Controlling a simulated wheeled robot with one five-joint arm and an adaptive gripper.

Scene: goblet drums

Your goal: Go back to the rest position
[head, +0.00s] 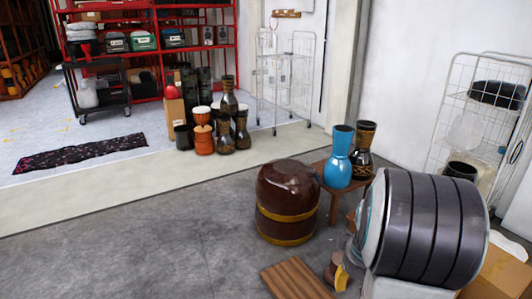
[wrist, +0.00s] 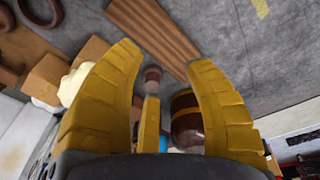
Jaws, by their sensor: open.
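My gripper (wrist: 165,60) shows its yellow fingers spread wide in the wrist view, with nothing held between them. In the head view only a yellow part of my gripper (head: 341,278) shows low at the right of centre; the rest is hidden. Beyond the fingers in the wrist view is a small brown drum-like object (wrist: 152,77). A large brown barrel-shaped drum with gold bands (head: 287,203) stands on the grey floor; it also shows partly behind the fingers in the wrist view (wrist: 187,113).
A slatted wooden board (head: 294,279) lies on the floor near my gripper. A blue goblet drum (head: 339,160) and a dark patterned one (head: 362,150) stand on a low table (head: 334,200). A wire cage (head: 455,120) stands at the right.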

